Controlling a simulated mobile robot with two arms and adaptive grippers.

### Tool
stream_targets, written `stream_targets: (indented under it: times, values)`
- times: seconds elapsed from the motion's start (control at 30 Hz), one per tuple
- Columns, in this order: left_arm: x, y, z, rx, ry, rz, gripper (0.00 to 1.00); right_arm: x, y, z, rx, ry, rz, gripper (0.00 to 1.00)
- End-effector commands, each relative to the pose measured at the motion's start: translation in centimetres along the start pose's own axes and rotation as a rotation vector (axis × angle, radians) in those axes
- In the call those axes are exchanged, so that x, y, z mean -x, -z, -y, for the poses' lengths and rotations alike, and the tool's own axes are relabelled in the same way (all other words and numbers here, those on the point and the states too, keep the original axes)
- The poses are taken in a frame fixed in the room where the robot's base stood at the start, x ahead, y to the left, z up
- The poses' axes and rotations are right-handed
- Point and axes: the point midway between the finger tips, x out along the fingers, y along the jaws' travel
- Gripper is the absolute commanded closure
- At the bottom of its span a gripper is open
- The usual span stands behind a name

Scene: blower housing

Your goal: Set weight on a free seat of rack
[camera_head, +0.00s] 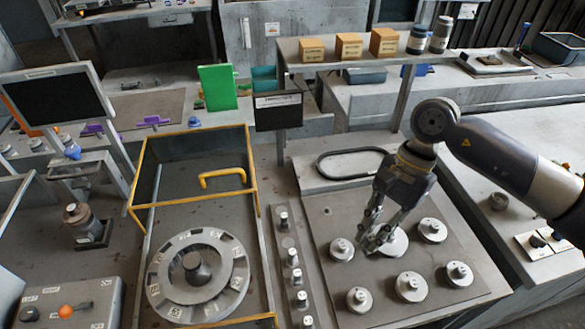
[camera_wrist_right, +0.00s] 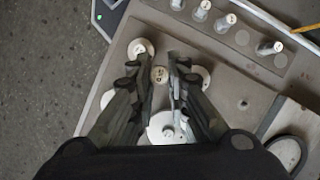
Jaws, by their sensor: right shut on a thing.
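The rack (camera_head: 287,239) is a narrow grey strip left of the dark mat, bearing several small upright cylindrical weights (camera_head: 292,257). A bare round seat shows between the far weight and the nearer ones; in the wrist view this flat seat (camera_wrist_right: 242,38) lies beside the standing weights (camera_wrist_right: 225,22). My right gripper (camera_head: 374,241) points down over the mat. My left gripper is not in view.
Several knobbed discs (camera_head: 411,286) stand on the mat (camera_head: 385,312) around and below my right gripper. A black oval loop (camera_head: 350,162) lies behind. A yellow-edged enclosure (camera_head: 257,215) with a round dial (camera_head: 160,275) stands left of the rack.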

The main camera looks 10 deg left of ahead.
Motion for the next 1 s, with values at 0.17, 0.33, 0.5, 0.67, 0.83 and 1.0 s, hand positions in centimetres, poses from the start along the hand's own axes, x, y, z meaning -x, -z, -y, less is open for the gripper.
stream_targets:
  times: [0.17,0.33,0.5,0.67,0.83,1.0]
  values:
    - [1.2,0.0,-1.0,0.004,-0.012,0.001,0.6,1.0,-1.9,4.5,-0.221,0.096,0.007,1.0]
    - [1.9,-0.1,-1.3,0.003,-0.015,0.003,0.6,1.8,-3.7,8.2,-0.429,0.184,0.009,1.0]
    - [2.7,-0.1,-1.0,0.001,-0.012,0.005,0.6,2.6,-5.6,11.6,-0.629,0.269,0.012,1.0]
    - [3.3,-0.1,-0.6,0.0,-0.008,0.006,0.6,3.3,-7.2,14.2,-0.797,0.338,0.012,1.0]
    - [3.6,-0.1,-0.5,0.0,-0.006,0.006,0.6,3.7,-8.2,16.0,-0.919,0.387,0.01,1.0]
    - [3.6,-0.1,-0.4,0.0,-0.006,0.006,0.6,3.8,-8.6,16.7,-0.97,0.407,0.01,1.0]
